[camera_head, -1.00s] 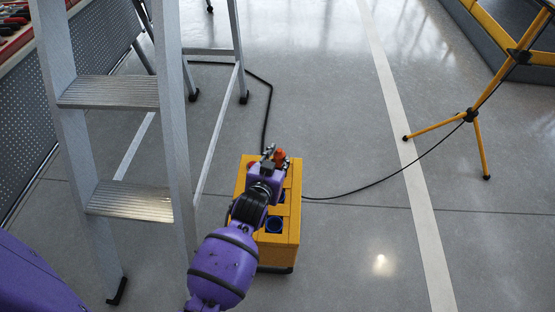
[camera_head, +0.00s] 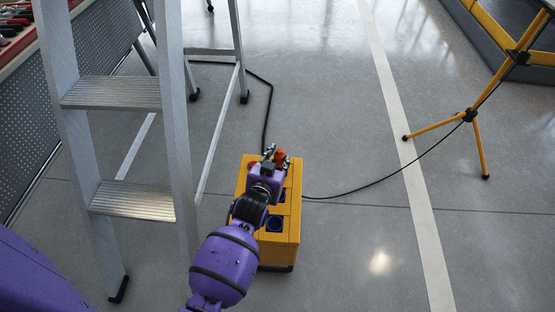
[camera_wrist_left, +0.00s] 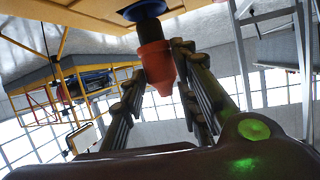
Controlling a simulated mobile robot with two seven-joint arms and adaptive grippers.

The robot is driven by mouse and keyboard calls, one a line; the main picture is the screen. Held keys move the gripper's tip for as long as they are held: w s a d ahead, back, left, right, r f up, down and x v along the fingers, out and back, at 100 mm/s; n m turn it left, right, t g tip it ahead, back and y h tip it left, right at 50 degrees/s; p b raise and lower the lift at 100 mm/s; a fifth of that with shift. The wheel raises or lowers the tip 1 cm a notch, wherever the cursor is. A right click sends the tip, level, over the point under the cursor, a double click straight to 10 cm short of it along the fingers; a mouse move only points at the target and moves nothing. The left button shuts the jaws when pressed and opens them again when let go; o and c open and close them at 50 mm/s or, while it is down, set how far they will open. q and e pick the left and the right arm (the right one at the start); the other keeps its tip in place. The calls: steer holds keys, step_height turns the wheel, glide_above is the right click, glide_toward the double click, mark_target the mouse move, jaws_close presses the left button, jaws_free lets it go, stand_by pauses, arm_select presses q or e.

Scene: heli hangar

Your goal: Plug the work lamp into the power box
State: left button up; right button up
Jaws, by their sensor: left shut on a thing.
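The yellow power box (camera_head: 285,240) stands on the floor, with blue sockets (camera_head: 275,224) on its top. My left gripper (camera_head: 272,158) is over the far part of the box top and is shut on the orange plug (camera_head: 281,157). In the left wrist view the plug (camera_wrist_left: 156,65) sits between the two fingers, its wide end against a blue socket part (camera_wrist_left: 143,10) on a yellow face. How deep it sits cannot be told. The work lamp's yellow tripod stand (camera_head: 477,130) is at the right; its lamp head is out of view. My right gripper is not in view.
A metal stepladder (camera_head: 120,93) stands close to the left of my arm. A black cable (camera_head: 368,187) runs across the floor between the tripod and the box. Another cable (camera_head: 268,105) runs behind the box to the ladder.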

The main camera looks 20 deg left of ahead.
mark_target(278, 166)
arm_select(q)
steer(key=shift+f, duration=0.25)
stand_by(0.3)
steer(key=shift+f+b, duration=0.95)
steer(key=shift+f, duration=0.55)
steer(key=o, duration=1.2)
steer(key=shift+o, duration=0.3)
steer(key=v, duration=1.2)
steer(key=shift+r, duration=0.1)
